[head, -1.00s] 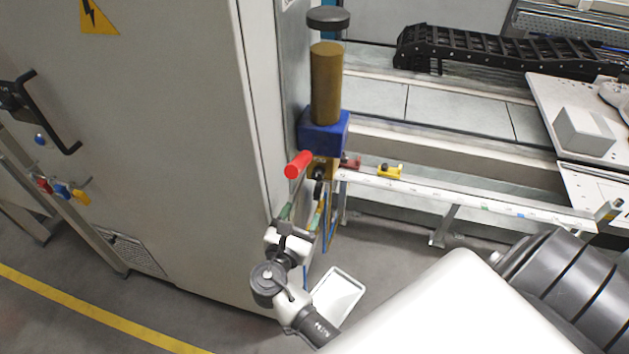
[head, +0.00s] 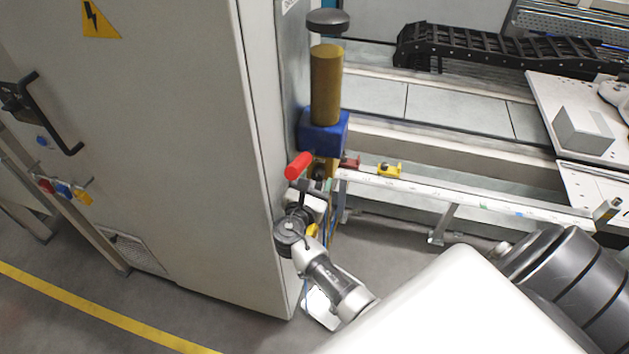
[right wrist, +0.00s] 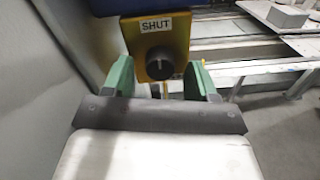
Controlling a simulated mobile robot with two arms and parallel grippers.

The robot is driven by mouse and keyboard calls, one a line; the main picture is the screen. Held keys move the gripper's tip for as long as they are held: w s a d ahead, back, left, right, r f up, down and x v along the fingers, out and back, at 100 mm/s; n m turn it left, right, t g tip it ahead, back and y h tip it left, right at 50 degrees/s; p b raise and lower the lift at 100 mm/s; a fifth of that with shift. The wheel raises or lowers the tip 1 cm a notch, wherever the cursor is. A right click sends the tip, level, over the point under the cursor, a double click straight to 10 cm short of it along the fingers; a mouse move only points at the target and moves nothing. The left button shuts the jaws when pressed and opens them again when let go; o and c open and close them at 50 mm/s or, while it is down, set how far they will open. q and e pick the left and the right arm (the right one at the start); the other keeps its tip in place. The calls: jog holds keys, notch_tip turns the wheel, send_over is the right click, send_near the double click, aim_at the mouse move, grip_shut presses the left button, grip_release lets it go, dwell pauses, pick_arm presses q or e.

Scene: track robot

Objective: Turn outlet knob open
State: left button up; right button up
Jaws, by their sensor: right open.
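The outlet knob (right wrist: 158,63) is a round black knob on a yellow plate (right wrist: 180,30), with a white label reading "SHUT" above it. A light mark shows on the knob's face, near upright. My right gripper (right wrist: 159,70) is open, its two green fingers left and right of the knob. I cannot tell whether they touch it. In the head view my right gripper (head: 306,192) is just below the red handle (head: 299,166) and the blue block (head: 324,133); its fingers are mostly hidden there. My left gripper is not in view.
A large grey cabinet (head: 150,150) stands close on the left of my right arm. A brass cylinder (head: 326,85) with a black cap rises above the blue block. A rail with a yellow piece (head: 389,170) runs right.

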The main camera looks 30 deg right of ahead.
jog(key=c, duration=0.9)
jog(key=shift+c, duration=0.2)
